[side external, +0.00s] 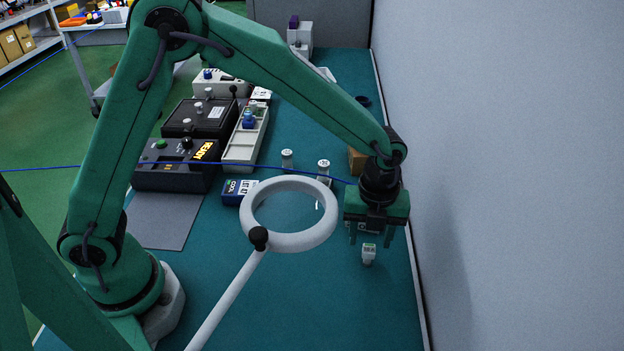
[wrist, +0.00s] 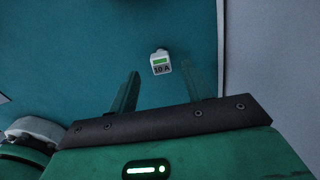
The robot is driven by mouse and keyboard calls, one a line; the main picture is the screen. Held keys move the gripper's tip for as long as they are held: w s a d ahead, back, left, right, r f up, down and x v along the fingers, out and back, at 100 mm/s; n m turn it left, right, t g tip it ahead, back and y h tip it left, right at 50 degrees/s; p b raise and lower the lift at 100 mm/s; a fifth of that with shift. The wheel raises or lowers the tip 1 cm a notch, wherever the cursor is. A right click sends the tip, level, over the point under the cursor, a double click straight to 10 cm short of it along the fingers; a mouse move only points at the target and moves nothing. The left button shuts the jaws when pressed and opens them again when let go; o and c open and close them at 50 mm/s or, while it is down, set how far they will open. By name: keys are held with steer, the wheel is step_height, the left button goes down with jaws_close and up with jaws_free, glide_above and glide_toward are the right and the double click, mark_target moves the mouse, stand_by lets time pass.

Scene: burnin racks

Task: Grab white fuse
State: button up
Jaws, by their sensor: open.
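The white fuse (side external: 369,255) stands on the teal mat at the right, close to the mat's wall-side edge. In the wrist view the white fuse (wrist: 161,63) shows a green band and a dark "A" rating label on its face. My gripper (side external: 370,240) is open and points down, above the fuse in the side view. In the wrist view my gripper (wrist: 160,72) has its two fingers spread apart, and the fuse appears between and slightly beyond their tips. Nothing is held. The exact height gap cannot be told.
A white ring magnifier (side external: 247,220) on a stalk stands left of my gripper. Two small white cylinders (side external: 323,170), a blue box (side external: 238,191) and a brown box (side external: 357,161) lie behind it. A black READY tester (side external: 178,165) is at left. A grey wall (side external: 520,170) bounds the right.

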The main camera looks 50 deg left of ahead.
mark_target(369, 248)
steer(key=shift+f, duration=0.25)
steer(key=shift+f, duration=2.5)
steer(key=shift+c, duration=0.4)
steer(key=c, duration=1)
